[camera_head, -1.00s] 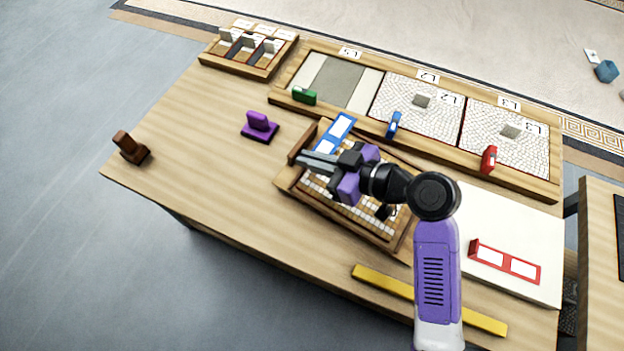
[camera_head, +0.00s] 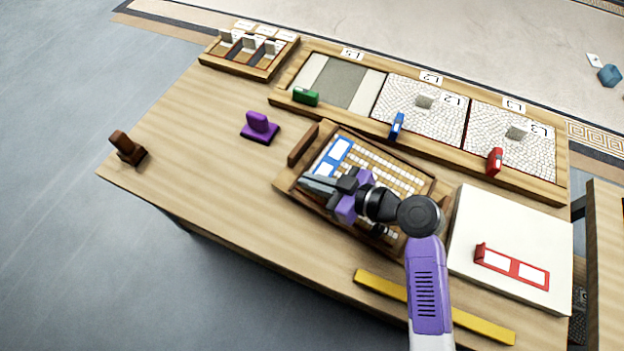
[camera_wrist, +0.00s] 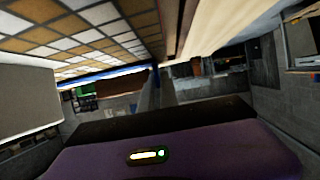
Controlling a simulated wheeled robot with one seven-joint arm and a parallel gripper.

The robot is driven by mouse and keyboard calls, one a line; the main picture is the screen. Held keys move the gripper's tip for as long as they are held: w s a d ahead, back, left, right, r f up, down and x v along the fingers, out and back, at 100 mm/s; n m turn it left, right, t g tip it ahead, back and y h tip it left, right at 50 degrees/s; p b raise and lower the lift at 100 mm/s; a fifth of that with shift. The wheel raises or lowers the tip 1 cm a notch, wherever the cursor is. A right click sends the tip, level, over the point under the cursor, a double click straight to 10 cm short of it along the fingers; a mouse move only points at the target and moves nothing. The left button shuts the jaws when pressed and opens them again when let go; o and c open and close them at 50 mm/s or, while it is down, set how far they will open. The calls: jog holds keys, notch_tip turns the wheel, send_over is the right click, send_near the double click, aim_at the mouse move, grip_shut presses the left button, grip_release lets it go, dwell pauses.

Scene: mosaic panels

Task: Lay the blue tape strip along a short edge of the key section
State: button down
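The blue tape strip (camera_head: 340,146), a blue frame with white panels, lies at or just above the left short edge of the key section (camera_head: 402,177), a wooden tray of white and tan tiles. My gripper (camera_head: 306,184) is at the strip's near end and appears shut on it; the grip itself is hidden. I cannot tell whether the strip touches the tiles. In the wrist view, a thin blue line (camera_wrist: 118,72) runs along the edge of the tile grid (camera_wrist: 85,30), with my fingers (camera_wrist: 160,88) beside it.
A red strip (camera_head: 512,266) lies on a white board (camera_head: 510,225) at right. A yellow bar (camera_head: 435,306) lies in front. Panels with green, blue and red handles (camera_head: 425,112) stand behind. A purple stamp (camera_head: 260,128) and brown stamp (camera_head: 128,149) stand left, with clear table between.

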jog(key=c, duration=1.6)
grip_release()
jog(key=p+v, duration=0.2)
jog(key=v, duration=1)
jog(key=shift+r, duration=0.1)
